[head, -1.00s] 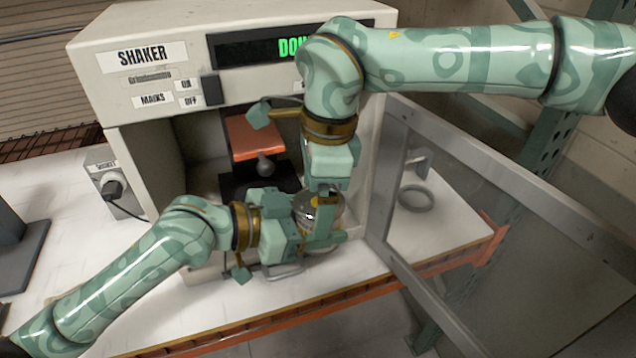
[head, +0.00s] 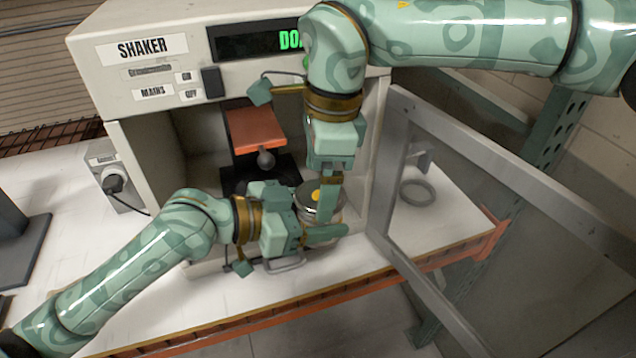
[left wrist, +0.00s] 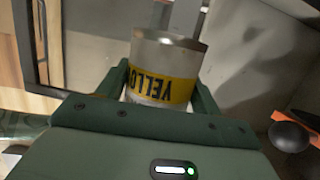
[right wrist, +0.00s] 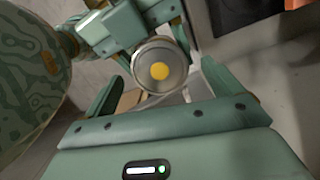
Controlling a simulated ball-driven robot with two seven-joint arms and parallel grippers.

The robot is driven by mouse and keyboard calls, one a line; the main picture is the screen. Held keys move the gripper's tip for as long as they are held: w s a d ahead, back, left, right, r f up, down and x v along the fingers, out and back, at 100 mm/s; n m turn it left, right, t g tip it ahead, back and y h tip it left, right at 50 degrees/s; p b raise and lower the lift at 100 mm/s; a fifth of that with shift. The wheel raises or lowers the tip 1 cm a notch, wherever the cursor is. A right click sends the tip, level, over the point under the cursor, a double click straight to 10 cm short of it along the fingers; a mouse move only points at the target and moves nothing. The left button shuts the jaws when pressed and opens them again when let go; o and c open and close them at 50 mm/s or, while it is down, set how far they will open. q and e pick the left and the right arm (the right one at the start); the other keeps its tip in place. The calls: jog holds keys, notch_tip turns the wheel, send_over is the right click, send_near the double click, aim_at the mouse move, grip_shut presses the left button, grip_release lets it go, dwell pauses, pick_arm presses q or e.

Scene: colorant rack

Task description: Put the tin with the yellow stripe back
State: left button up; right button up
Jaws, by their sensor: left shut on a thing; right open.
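The tin (head: 309,202) is silver with a yellow dot on its lid. It is at the front of the shaker's opening, partly hidden by both grippers. Its yellow stripe (left wrist: 160,85) with dark lettering faces the left wrist camera. My left gripper (head: 316,224) comes from the left and is shut around the tin's side. My right gripper (head: 328,196) points down from above at the tin's lid and is open. In the right wrist view the lid (right wrist: 160,72) shows beyond the spread fingers, and they look clear of it.
The shaker (head: 150,80) stands open behind the tin, with an orange plate (head: 255,130) and knob inside. Its framed, see-through door (head: 500,165) is swung out to the right. A grey ring (head: 417,193) lies on the white tabletop, whose orange front edge is close. Free tabletop lies front left.

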notch_tip(320, 180, up, 10)
jog(key=d, duration=0.1)
pick_arm(q)
jog(key=shift+s+a+m+g+h, duration=0.15)
jog(key=shift+a+m+g+h, duration=0.45)
jog(key=shift+a+m+g, duration=0.55)
jog(key=shift+s+a+m+g, duration=0.2)
jog(key=shift+m+g, duration=0.3)
jog(key=shift+g, duration=0.3)
jog(key=shift+s+a+m+g, duration=0.15)
jog(key=shift+m+g, duration=0.3)
jog(key=shift+g, duration=0.3)
pick_arm(e)
jog(key=n+h, duration=0.1)
send_over(300, 199)
pick_arm(q)
jog(key=shift+a, duration=0.1)
pick_arm(e)
notch_tip(300, 199, down, 12)
jog(key=c, duration=1.1)
jog(key=o, duration=1.1)
